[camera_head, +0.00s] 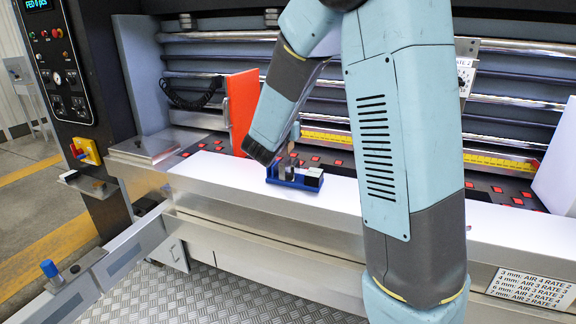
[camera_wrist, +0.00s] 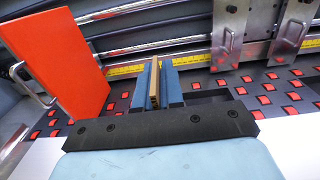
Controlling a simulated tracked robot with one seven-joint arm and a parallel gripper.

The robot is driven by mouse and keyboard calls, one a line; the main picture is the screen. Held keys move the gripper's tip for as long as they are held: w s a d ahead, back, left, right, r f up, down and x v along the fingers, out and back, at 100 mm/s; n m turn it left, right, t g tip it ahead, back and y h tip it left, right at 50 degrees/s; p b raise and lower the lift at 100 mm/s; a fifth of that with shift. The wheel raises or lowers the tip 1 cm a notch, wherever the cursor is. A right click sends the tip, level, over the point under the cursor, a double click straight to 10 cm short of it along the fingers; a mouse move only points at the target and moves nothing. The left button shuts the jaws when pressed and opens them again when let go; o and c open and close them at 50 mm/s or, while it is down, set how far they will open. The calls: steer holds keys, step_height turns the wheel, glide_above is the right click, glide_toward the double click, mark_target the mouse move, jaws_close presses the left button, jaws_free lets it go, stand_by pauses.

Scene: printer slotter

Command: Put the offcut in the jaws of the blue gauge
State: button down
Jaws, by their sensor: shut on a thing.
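My gripper (camera_wrist: 155,75) is shut on the offcut (camera_wrist: 154,92), a thin brown layered strip standing on edge between its two blue fingers in the wrist view. The blue gauge (camera_head: 291,181) sits on the white ledge in the head view, with grey jaw parts and a black-and-white block at its right end. In the head view my gripper (camera_head: 291,144) is just behind and above the gauge, largely hidden by my wrist. I cannot tell whether the offcut touches the gauge. The gauge cannot be made out in the wrist view.
An orange panel (camera_head: 241,108) with a handle stands left of my gripper and also shows in the wrist view (camera_wrist: 62,62). Behind are a yellow scale (camera_head: 327,137) and metal rollers. The white ledge (camera_head: 220,177) is clear left of the gauge.

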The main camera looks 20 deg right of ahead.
step_height(320, 180, down, 4)
steer(key=shift+w+d+f, duration=0.1)
steer(key=shift+d+f, duration=0.05)
steer(key=shift+f, duration=2.5)
steer(key=c, duration=1.3)
jaws_free()
steer(key=shift+f, duration=0.1)
steer(key=shift+o, duration=0.2)
